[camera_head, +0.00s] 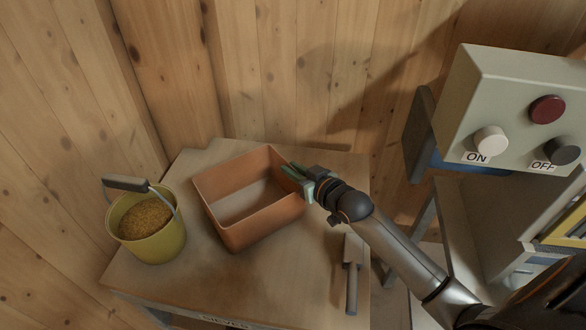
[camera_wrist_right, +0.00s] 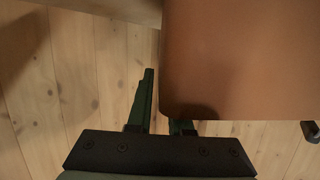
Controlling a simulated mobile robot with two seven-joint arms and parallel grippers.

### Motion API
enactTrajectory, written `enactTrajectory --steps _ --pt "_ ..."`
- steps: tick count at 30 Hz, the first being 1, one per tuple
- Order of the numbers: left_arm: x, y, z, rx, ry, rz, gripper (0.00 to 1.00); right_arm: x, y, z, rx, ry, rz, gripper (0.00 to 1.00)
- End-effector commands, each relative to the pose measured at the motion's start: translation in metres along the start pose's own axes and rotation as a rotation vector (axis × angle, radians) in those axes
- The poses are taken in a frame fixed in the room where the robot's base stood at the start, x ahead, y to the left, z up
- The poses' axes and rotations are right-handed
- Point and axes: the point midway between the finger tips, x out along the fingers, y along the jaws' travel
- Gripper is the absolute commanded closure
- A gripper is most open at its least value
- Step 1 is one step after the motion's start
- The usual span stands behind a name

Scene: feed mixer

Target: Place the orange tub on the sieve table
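The orange tub (camera_head: 262,221) is an open, empty-looking rectangular box. In the right wrist view, the tub (camera_wrist_right: 240,60) fills the upper right and hides most of one finger, while the other finger of the gripper (camera_wrist_right: 163,110) shows left of the tub's edge. I cannot tell whether the fingers touch the tub. My left gripper is out of view.
A yellow bucket (camera_head: 150,246) of grain stands left of the tub, its handle raised. A grey scoop-like tool (camera_head: 352,270) lies at the table's right. A control box (camera_head: 515,105) with ON and OFF buttons stands at right. Wooden walls close off the back.

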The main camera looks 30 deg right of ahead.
Motion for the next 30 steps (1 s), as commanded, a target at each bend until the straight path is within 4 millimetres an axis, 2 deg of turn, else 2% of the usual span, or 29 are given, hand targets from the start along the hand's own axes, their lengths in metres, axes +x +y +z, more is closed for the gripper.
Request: enactTrajectory --steps 1,3,4,14,17,30 --pt "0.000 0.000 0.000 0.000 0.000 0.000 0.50 0.000 0.000 0.000 0.000 0.000 0.000 0.75" --pt "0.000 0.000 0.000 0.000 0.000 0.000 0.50 0.000 0.000 0.000 0.000 0.000 0.000 0.67" --pt "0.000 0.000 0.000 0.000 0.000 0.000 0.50 0.000 0.000 0.000 0.000 0.000 0.000 0.66" --pt "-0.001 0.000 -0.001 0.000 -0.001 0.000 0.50 -0.004 0.000 -0.003 0.000 0.001 0.000 0.66" --pt "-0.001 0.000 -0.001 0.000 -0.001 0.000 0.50 -0.015 0.000 -0.002 0.000 0.000 -0.001 0.66" --pt "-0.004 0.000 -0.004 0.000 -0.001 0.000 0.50 -0.095 -0.001 -0.002 -0.001 -0.002 -0.001 0.66"
